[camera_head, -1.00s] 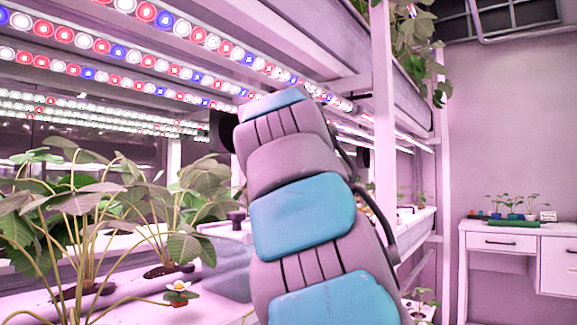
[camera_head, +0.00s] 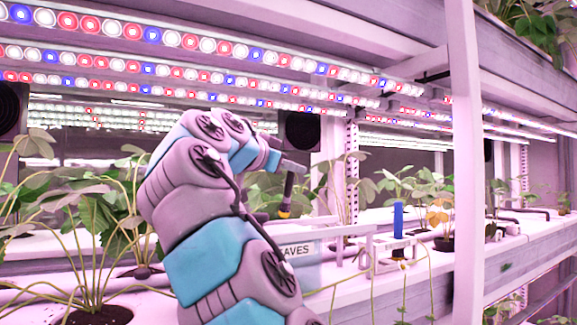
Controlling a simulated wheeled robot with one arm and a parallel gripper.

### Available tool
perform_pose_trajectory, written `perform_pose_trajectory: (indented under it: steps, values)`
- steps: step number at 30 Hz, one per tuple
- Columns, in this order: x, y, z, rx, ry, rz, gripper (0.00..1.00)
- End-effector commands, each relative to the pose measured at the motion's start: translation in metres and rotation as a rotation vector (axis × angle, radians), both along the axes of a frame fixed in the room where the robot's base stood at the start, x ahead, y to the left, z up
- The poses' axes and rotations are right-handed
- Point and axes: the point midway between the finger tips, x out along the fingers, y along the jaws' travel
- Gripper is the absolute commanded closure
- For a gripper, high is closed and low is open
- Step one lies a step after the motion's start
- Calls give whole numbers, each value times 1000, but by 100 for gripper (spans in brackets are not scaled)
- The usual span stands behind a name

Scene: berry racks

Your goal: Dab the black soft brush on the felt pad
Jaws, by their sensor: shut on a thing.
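My gripper (camera_head: 291,168) is at the end of the raised arm, left of the picture's middle, in front of the rack. It is shut on a slim dark brush (camera_head: 287,190), which hangs down nearly upright. A yellow band or tip and a dark end show at the brush's lower end. The brush is above and behind the bin with the leaves label, apart from the shelf as far as I can see. I cannot make out the felt pad.
A pale bin labelled "EAVES" (camera_head: 294,258), its first letter hidden, stands beside my arm. Leafy plants (camera_head: 100,215) crowd the left. A white rack post (camera_head: 466,170) crosses the right side.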

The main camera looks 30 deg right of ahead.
Motion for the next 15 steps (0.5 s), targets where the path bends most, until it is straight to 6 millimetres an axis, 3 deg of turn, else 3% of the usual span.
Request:
perform_pose_trajectory:
  steps: [15]
  values:
    - [-3, -1, -21, 3, -1, -6, 100]
